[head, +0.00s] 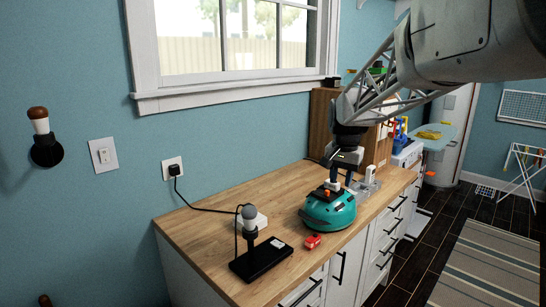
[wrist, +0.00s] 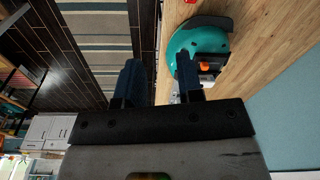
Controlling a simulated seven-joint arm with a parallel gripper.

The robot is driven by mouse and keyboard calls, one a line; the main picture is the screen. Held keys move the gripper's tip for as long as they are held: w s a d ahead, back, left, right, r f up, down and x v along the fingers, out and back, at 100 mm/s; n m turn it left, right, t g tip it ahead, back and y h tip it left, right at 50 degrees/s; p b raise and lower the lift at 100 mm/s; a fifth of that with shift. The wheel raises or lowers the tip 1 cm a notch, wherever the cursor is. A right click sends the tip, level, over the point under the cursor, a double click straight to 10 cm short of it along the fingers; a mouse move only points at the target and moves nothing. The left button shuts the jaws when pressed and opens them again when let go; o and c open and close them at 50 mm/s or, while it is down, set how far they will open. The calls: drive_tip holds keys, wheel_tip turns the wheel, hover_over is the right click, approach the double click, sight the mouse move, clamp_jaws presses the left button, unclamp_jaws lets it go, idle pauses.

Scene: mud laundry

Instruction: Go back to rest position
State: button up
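My gripper (head: 342,176) points down just above or beside a round teal device (head: 328,212) with a black top and an orange knob, on the wooden counter (head: 215,222). In the wrist view my gripper (wrist: 159,62) has its two dark fingers spread apart with nothing held between them. The teal device (wrist: 182,55) shows there beside and partly behind the right finger. I cannot tell whether the finger touches it.
A small red object (head: 312,241) lies in front of the teal device. A black stand with a bulb (head: 262,258) is at the near end, its cable running to a wall outlet (head: 173,169). A wooden cabinet (head: 322,125) stands behind my arm.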

drive_tip(key=s+f+n+t, duration=0.1)
drive_tip(key=s+f+n, duration=0.2)
drive_tip(key=s, duration=1.7)
drive_tip(key=s+f+n, duration=0.2)
drive_tip(key=s+f, duration=0.1)
drive_tip(key=s, duration=1.7)
drive_tip(key=shift+s+a+f+n+t, duration=0.3)
drive_tip(key=shift+a+f+n+t, duration=0.1)
drive_tip(key=shift+a, duration=0.05)
